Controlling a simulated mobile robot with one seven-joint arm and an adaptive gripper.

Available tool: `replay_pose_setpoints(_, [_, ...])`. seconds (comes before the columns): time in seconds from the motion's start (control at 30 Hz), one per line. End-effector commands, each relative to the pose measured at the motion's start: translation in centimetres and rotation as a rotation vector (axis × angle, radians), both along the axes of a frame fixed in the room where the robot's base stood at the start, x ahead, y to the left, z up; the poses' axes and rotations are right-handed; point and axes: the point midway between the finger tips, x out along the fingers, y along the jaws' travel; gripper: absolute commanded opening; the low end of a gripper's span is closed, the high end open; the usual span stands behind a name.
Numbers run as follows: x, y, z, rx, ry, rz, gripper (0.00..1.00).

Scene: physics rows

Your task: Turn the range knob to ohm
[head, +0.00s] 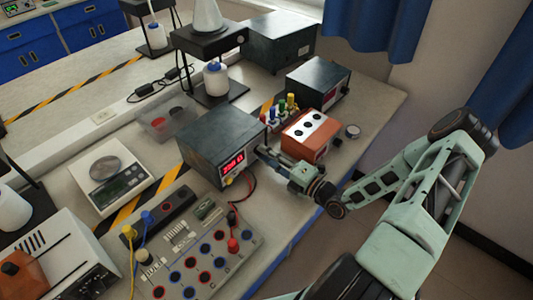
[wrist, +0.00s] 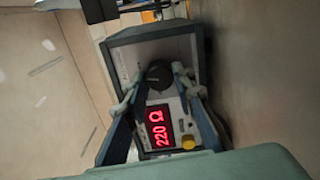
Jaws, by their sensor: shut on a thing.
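The meter is a dark box (head: 212,135) with a light front panel and a red lit display (head: 233,162). In the wrist view the display (wrist: 158,126) reads 220 Ω. The black round range knob (wrist: 158,75) sits on the panel beside the display. My gripper (wrist: 157,78) has a finger on each side of the knob and is shut on it. In the head view my gripper (head: 264,152) is at the panel's right end and the knob is hidden. A yellow jack (wrist: 188,142) is near the display.
An orange box (head: 310,150) stands close to the right of my gripper. A board with sockets and leads (head: 205,250) lies in front of the meter. A scale (head: 108,190) stands to the left. Red and black leads (head: 248,190) hang by the meter.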

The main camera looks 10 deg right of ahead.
Motion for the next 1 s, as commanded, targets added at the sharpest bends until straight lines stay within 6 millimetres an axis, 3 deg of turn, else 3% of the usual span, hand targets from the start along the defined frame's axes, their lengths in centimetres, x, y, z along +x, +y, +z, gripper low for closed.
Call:
replay_pose_setpoints(0.7, [0.01,-0.03,-0.02,0.066,0.048,-0.001,0.00])
replay_pose_setpoints(0.73, [0.01,-0.03,-0.02,0.066,0.048,-0.001,0.25])
replay_pose_setpoints(0.9, [0.01,-0.02,-0.02,0.065,0.047,-0.001,0.42])
replay_pose_setpoints(1.0, [0.01,-0.02,-0.01,0.065,0.047,-0.001,0.42])
